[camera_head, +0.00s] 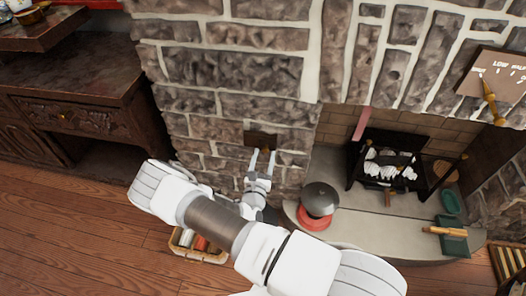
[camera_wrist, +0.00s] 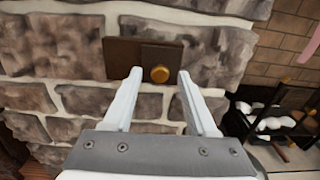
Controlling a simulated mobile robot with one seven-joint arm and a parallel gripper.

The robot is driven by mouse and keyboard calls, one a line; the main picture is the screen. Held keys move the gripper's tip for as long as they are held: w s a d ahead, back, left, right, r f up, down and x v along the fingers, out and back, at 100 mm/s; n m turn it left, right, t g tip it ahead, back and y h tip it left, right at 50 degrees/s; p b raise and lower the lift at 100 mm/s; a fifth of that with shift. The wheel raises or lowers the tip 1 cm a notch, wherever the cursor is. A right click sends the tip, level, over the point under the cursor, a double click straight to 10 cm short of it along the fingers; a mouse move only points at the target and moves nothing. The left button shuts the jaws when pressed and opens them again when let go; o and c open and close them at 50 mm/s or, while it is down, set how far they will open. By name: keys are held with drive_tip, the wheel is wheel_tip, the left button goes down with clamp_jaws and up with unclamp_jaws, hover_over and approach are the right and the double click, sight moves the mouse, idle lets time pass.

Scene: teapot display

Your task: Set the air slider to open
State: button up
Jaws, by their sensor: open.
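The air slider (camera_wrist: 125,57) is a dark brown plate on the stone chimney wall, with a squarer brown piece at its right half and a round brass knob (camera_wrist: 160,74) on that piece. In the head view the slider (camera_head: 259,138) is small, left of the fireplace opening. My gripper (camera_wrist: 159,76) is open, its two pale fingers pointing at the wall. I cannot tell how far the tips are from the plate. In the head view my gripper (camera_head: 263,155) is just below the slider and partly covers it.
The hearth has a dark fire grate (camera_head: 385,163) with pale lumps and a grey pot (camera_head: 319,199) on a red base. A gauge board (camera_head: 495,83) with a pointer is at upper right. A basket (camera_head: 201,253) stands below my arm. A wooden cabinet (camera_head: 75,115) is at left.

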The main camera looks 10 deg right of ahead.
drive_tip(key=shift+w+d, duration=0.15)
drive_tip(key=shift+w, duration=0.2)
clamp_jaws()
idle(1.4)
